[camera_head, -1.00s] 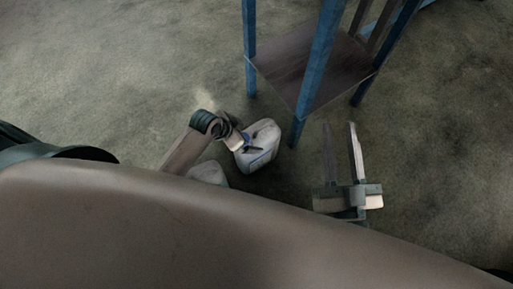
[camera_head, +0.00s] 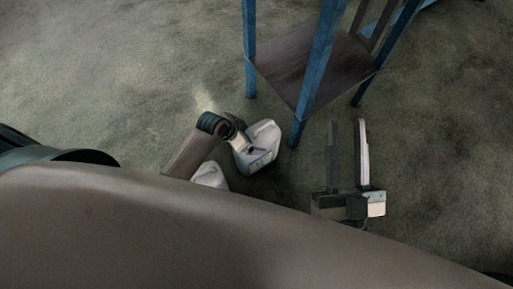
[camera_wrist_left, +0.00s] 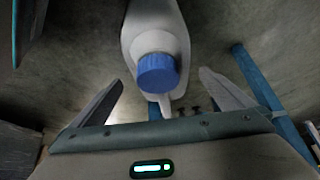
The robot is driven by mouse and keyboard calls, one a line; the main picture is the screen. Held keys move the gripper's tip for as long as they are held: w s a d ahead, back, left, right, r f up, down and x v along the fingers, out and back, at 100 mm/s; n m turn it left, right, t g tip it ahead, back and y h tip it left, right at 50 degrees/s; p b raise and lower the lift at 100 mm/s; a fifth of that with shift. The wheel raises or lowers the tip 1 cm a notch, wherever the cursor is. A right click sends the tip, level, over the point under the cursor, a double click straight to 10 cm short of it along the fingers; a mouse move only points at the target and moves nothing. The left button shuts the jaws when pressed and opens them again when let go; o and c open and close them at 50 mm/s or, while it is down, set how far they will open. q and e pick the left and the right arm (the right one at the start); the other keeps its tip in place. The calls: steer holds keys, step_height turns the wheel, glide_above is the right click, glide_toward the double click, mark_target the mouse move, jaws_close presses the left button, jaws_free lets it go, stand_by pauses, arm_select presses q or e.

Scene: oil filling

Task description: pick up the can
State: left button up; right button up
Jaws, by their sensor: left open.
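A white can (camera_head: 260,150) stands on the floor beside the blue-legged stand. My left gripper (camera_head: 241,142) is at the can's left side, its fingers mostly hidden in the head view. In the left wrist view the white can (camera_wrist_left: 157,25), with its blue cap (camera_wrist_left: 157,72), shows ahead of the left gripper (camera_wrist_left: 160,79). The two fingers are spread apart, one on each side of the cap, with visible gaps. My right gripper (camera_head: 347,124) is open and empty, right of the first can.
A stand with blue legs (camera_head: 318,70) and a dark wooden shelf (camera_head: 300,68) rises just behind the can. A blue leg (camera_wrist_left: 262,75) also shows at the right of the left wrist view. Open floor (camera_head: 130,70) lies to the left.

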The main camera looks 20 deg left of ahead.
mark_target(253, 138)
arm_select(q)
steer(key=b+x, duration=0.1)
steer(key=x, duration=0.2)
steer(key=shift+f+b, duration=0.4)
steer(key=shift+w+d+f, duration=0.1)
steer(key=shift+w+f, duration=0.2)
steer(key=shift+f, duration=0.1)
arm_select(e)
steer(key=r+t, duration=0.1)
steer(key=d+r+t, duration=0.1)
steer(key=r, duration=0.1)
steer(key=d+r+t, duration=0.1)
steer(key=r, duration=0.1)
steer(key=shift+s+d+t, duration=0.15)
steer(key=shift+t, duration=0.15)
arm_select(q)
steer(key=shift+c, duration=0.3)
steer(key=c, duration=1.5)
steer(key=shift+r, duration=0.2)
